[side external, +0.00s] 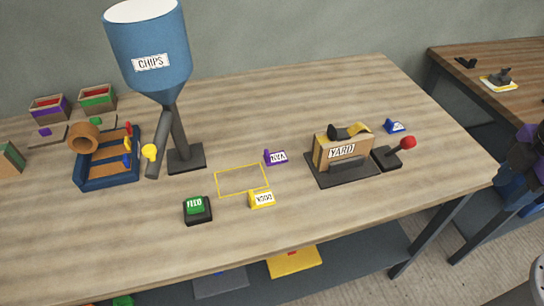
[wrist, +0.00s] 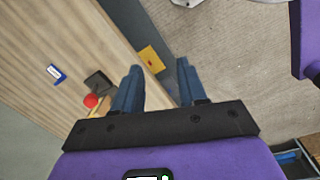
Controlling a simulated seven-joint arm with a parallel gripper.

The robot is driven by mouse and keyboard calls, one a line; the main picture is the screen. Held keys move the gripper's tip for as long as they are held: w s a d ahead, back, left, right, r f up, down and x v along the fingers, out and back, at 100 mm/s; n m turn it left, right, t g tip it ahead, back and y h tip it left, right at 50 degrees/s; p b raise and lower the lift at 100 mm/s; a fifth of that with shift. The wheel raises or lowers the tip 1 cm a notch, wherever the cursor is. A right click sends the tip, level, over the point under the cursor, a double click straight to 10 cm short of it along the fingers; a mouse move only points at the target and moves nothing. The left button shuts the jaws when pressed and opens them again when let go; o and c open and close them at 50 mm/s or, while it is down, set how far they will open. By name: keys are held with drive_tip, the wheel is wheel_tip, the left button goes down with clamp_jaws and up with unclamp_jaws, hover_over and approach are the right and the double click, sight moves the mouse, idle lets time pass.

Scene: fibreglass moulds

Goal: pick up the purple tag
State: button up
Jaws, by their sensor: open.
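The purple tag (side external: 276,157) stands on the main table in the side external view, with a white lettered label on its front. It is just right of the yellow outlined rectangle and left of the YARD stand. I do not see it in the wrist view. My gripper (wrist: 158,85) is open and empty in the wrist view, its two blue-grey fingers spread beyond the table's edge. In the side external view only part of my purple wrist shows at the right edge, well to the right of the tag.
A yellow tag (side external: 262,199), a green button block (side external: 197,209) and the YARD stand (side external: 342,155) are near the tag. A red-knobbed lever (side external: 408,143) and blue tag (side external: 395,126) lie further right. A tall CHIPS hopper (side external: 148,45) stands left. A second table (side external: 470,75) is at right.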

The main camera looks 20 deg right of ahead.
drive_tip(key=w+a+f+n+t+h, duration=0.1)
drive_tip(key=w+a+n+t+h, duration=0.15)
drive_tip(key=w, duration=0.35)
drive_tip(key=w+a+f+n+t+h, duration=0.1)
drive_tip(key=w+a+f+n+t, duration=0.1)
drive_tip(key=w+a+n, duration=0.25)
drive_tip(key=n+t+y, duration=0.4)
drive_tip(key=n+t, duration=0.4)
drive_tip(key=n, duration=0.7)
approach(268, 153)
drive_tip(key=s, duration=0.4)
drive_tip(key=s+r, duration=0.1)
drive_tip(key=s, duration=0.1)
drive_tip(key=shift+w+a+f+t, duration=0.15)
drive_tip(key=shift+a+t, duration=0.05)
drive_tip(key=shift+t, duration=0.05)
drive_tip(key=x, duration=1.2)
drive_tip(key=shift+r+x, duration=0.25)
drive_tip(key=shift+x, duration=1)
drive_tip(key=shift+r+x, duration=0.2)
drive_tip(key=shift+x, duration=1.1)
drive_tip(key=shift+w+d, duration=0.15)
